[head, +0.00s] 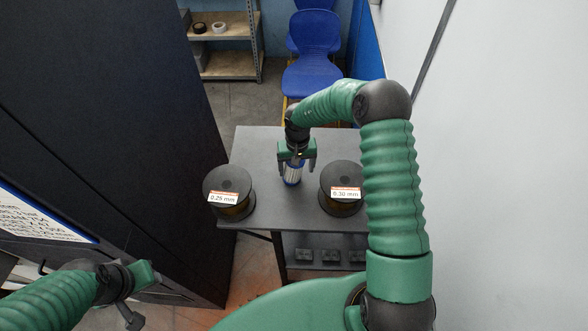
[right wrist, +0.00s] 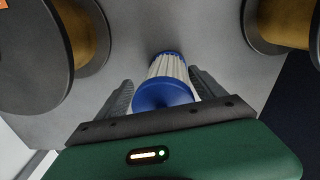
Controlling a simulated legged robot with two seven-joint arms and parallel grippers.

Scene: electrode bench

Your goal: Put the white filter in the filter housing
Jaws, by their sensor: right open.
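The white filter, with pale pleats and blue ends, stands on the grey table between two spools, apparently upright. In the head view its lower part (head: 292,171) shows beneath my right gripper (head: 297,166), which hides its top. In the right wrist view the filter (right wrist: 168,66) has its blue near end between the fingers of my right gripper (right wrist: 162,88). The fingers are open on either side, with gaps visible. My left gripper (head: 136,294) is at the lower left, away from the table; its finger opening is unclear. I cannot make out a filter housing.
On the grey table (head: 262,150), a spool marked 0.25 mm (head: 229,184) stands left of the filter and one marked 0.30 mm (head: 342,179) right. A dark cabinet (head: 110,120) rises at left, a white wall (head: 500,160) at right. A blue chair (head: 311,77) stands behind.

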